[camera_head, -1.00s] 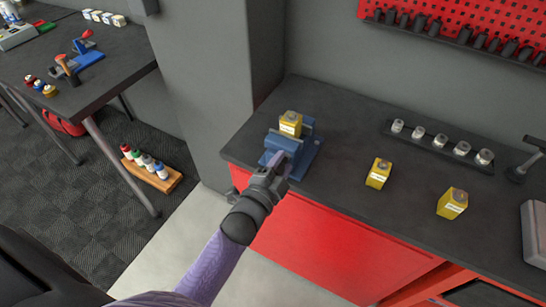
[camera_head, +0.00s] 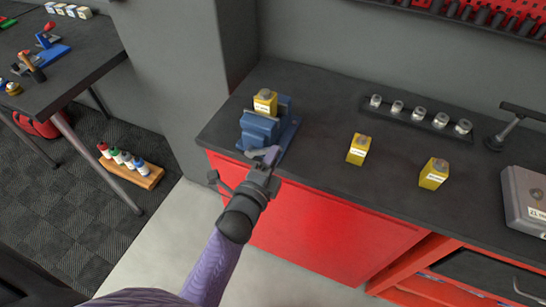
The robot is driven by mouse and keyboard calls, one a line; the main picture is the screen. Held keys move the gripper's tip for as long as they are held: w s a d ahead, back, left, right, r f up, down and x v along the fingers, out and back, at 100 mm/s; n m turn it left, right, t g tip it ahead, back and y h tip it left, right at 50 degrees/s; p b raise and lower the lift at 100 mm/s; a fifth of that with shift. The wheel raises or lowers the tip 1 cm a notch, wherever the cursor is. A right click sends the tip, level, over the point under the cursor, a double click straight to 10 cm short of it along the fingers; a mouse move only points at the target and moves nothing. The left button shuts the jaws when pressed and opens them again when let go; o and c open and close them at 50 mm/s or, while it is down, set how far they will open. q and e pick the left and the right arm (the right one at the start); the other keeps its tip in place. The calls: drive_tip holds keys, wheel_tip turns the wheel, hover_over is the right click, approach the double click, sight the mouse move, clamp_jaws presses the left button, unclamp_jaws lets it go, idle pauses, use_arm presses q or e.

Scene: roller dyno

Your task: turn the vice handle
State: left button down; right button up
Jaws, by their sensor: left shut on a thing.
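The blue vice (camera_head: 261,130) stands on the front left part of the dark workbench, with a yellow block (camera_head: 265,103) upright between its jaws. My left gripper (camera_head: 264,163) reaches up from below to the front of the vice. It is shut on the vice handle, which sits at the vice's front, just over the bench edge. The fingers cover most of the handle, so its angle is hard to tell. My right gripper is not in view.
Two more yellow blocks (camera_head: 358,149) (camera_head: 433,174) stand on the bench to the right. Behind them is a dark rack (camera_head: 420,120) with several metal pieces. A grey case (camera_head: 525,196) sits at the right edge. A side table (camera_head: 75,60) stands at the left.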

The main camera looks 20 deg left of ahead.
use_arm(q)
drive_tip(key=shift+s+f, duration=0.15)
drive_tip(key=shift+f, duration=0.1)
drive_tip(key=c, duration=0.8)
unclamp_jaws()
drive_tip(key=o, duration=0.4)
drive_tip(key=shift+s+a+r, duration=0.15)
drive_tip(key=shift+s+a, duration=0.05)
drive_tip(key=shift+o, duration=0.2)
drive_tip(key=shift+w+d, duration=0.1)
drive_tip(key=shift+w, duration=0.05)
drive_tip(key=shift+r, duration=0.1)
drive_tip(key=s, duration=1)
drive_tip(key=shift+a+p, duration=0.3)
drive_tip(key=shift+a, duration=0.1)
